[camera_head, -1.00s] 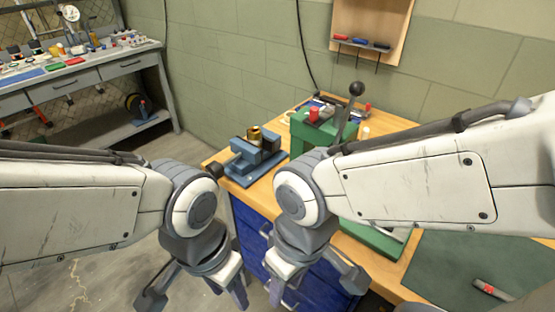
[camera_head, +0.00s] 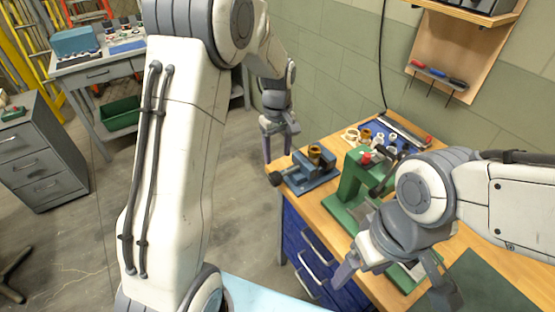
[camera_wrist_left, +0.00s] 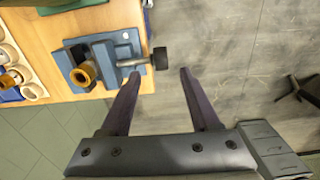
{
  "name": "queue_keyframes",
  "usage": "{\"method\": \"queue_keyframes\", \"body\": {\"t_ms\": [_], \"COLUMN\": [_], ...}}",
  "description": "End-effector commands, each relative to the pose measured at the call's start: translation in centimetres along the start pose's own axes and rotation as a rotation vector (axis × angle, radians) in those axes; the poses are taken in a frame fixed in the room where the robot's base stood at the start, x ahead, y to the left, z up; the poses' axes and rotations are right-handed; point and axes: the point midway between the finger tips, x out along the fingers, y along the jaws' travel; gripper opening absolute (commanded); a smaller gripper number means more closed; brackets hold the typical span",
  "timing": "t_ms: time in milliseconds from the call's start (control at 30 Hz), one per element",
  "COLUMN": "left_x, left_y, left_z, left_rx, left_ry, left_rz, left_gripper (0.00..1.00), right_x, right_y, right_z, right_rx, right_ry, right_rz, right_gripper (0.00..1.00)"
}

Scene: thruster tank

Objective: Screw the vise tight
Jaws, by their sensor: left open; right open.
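The blue vise (camera_head: 312,180) stands on the wooden workbench near its left edge, with a brass cylinder (camera_head: 315,153) at its jaws. Its dark screw knob (camera_head: 276,179) sticks out past the bench edge. My left gripper (camera_head: 279,150) is open and empty above and beside the knob. In the left wrist view the vise (camera_wrist_left: 105,55) is at upper left. There the knob (camera_wrist_left: 160,58) lies just ahead of my open left fingertips (camera_wrist_left: 160,75), between their lines and apart from both. My right gripper (camera_head: 395,283) is open and empty over the bench front.
A green press (camera_head: 350,188) stands right of the vise. A blue tray (camera_head: 379,130) with several rings lies behind it. Blue drawers (camera_head: 318,262) are under the bench.

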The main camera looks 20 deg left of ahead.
Motion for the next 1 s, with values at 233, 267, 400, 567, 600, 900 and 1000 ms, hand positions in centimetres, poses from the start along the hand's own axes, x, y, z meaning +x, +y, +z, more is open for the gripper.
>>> {"method": "queue_keyframes", "body": {"t_ms": [233, 267, 400, 567, 600, 900, 1000], "left_x": [2.6, 3.2, 5.9, 8.5, 9.0, 10.6, 10.6], "left_y": [-0.2, -0.2, -0.2, -0.1, -0.1, 0.0, -0.1], "left_z": [-0.7, -0.7, -0.6, -0.6, -0.6, -0.6, -0.7], "left_rx": [-0.035, -0.035, -0.033, -0.031, -0.031, -0.030, -0.030], "left_ry": [-0.003, -0.005, -0.005, -0.003, -0.003, 0.000, 0.000], "left_rz": [-0.006, -0.007, -0.007, -0.005, -0.005, -0.002, -0.001], "left_gripper": [0.62, 0.62, 0.62, 0.62, 0.62, 0.62, 0.62], "right_x": [-0.8, -0.9, -1.5, -2.0, -2.1, -2.3, -2.3], "right_y": [-0.1, -0.1, -0.1, -0.1, -0.1, -0.2, -0.2], "right_z": [0.0, 0.0, -0.1, -0.1, -0.1, -0.1, -0.1], "right_rx": [0.000, 0.000, 0.001, 0.001, 0.001, 0.001, 0.001], "right_ry": [-0.001, -0.001, -0.001, -0.001, -0.001, 0.000, 0.000], "right_rz": [0.000, 0.000, 0.000, 0.000, 0.000, 0.000, 0.000], "right_gripper": [0.80, 0.80, 0.80, 0.80, 0.80, 0.80, 0.80]}}
